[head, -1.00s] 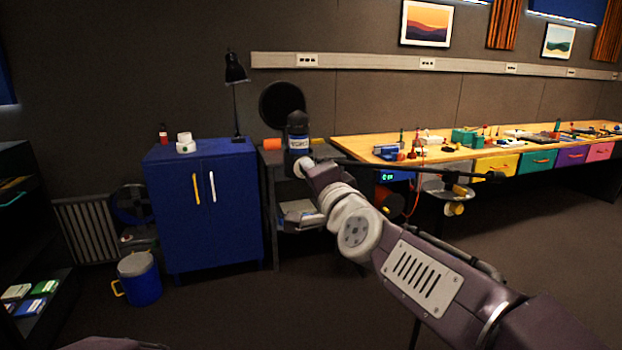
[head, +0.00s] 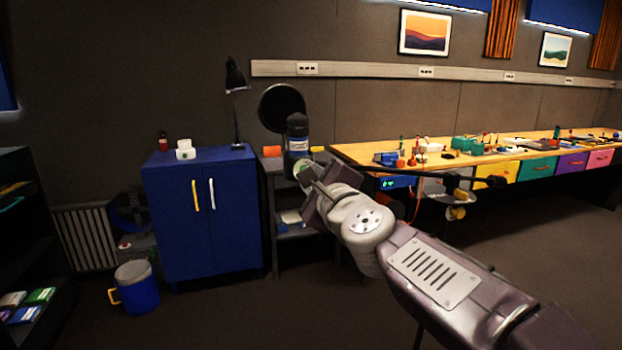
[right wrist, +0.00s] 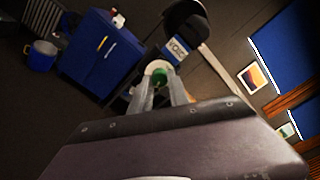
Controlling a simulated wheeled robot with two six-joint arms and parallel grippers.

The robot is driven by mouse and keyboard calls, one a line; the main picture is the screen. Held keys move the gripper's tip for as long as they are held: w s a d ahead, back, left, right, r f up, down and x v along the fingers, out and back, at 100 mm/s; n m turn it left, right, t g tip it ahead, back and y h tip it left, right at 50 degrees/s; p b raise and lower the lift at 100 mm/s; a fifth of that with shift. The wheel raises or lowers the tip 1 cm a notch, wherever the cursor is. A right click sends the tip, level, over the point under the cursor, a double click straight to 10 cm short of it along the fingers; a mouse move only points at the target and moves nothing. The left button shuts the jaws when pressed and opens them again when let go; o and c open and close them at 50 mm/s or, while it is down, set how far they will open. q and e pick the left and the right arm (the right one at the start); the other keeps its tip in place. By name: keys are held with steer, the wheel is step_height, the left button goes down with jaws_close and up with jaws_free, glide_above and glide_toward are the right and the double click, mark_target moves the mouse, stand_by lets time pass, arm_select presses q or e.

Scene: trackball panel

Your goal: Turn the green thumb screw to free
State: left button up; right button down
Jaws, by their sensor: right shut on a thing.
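The green thumb screw (right wrist: 159,79) shows in the right wrist view between the two fingertips, in front of a pale round part. That part is on the dark device with a white label (head: 297,143), which stands on the grey stand. My right gripper (right wrist: 161,88) is shut on the screw, with a finger on either side. In the head view the right gripper (head: 308,174) reaches the device's lower front, and the screw is mostly hidden there. The screw's turn angle cannot be read. My left gripper is not in view.
A blue cabinet (head: 205,220) with a lamp (head: 235,85) stands left of the device. A black round disc (head: 281,106) is behind it. A long wooden workbench (head: 355,154) with tools runs to the right. A blue bin (head: 137,290) stands on the floor.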

steer(key=shift+f+m, duration=0.1)
steer(key=shift+m, duration=1.7)
steer(key=c, duration=1.3)
jaws_free()
steer(key=shift+o, duration=0.2)
steer(key=v, duration=0.7)
steer(key=shift+s, duration=0.2)
steer(key=shift+d, duration=0.15)
